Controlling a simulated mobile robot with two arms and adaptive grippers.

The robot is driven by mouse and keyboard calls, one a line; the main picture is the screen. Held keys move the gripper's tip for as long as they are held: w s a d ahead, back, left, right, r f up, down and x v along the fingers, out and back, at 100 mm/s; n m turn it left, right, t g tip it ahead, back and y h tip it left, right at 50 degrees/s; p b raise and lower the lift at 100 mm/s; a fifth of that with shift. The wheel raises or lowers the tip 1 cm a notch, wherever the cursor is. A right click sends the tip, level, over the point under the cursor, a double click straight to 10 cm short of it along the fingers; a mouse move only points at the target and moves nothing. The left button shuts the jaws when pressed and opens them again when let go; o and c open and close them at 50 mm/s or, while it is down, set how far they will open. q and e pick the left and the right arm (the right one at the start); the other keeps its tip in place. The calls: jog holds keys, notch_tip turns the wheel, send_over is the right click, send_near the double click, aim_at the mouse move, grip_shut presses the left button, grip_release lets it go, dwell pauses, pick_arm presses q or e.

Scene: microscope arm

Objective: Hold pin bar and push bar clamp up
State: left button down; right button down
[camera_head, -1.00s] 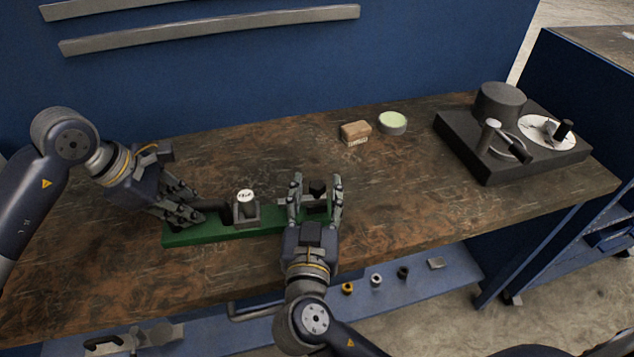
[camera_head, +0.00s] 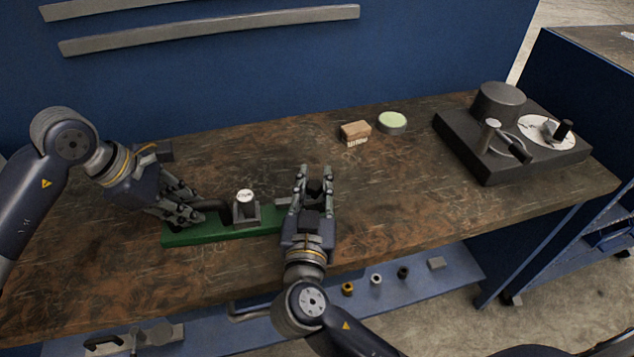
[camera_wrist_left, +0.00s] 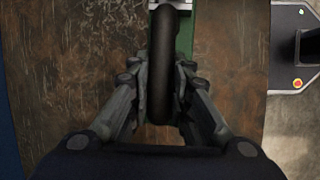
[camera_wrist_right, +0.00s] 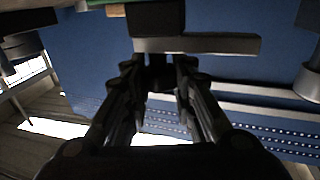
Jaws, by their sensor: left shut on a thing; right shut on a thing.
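A green base (camera_head: 190,238) lies on the workbench and carries a grey block with an upright white-topped pin (camera_head: 246,200). A dark rounded bar (camera_head: 213,205) runs from the block to the left. My left gripper (camera_head: 190,208) is shut on this bar; the left wrist view shows the bar (camera_wrist_left: 164,60) between the fingers. My right gripper (camera_head: 315,180) is shut on a small dark part (camera_head: 314,188) at the base's right end. In the right wrist view the fingertips (camera_wrist_right: 160,72) close below a grey flat bar (camera_wrist_right: 225,44). I cannot tell which part is the clamp.
Behind lie a wood-backed brush (camera_head: 355,130) and a round green-topped tin (camera_head: 392,123). A dark instrument with a dial (camera_head: 455,130) stands at the right. A blue lower shelf (camera_head: 405,285) holds several small parts. The bench between brush and base is clear.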

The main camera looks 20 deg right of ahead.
aim_at(288, 200)
jog(key=a, duration=0.5)
jog(key=shift+w+a, duration=0.2)
jog(key=shift+a, duration=0.05)
jog(key=c, duration=1.3)
grip_release()
jog(key=shift+d, duration=0.1)
pick_arm(q)
jog(key=shift+r, duration=0.1)
pick_arm(e)
jog(key=v, duration=1.2)
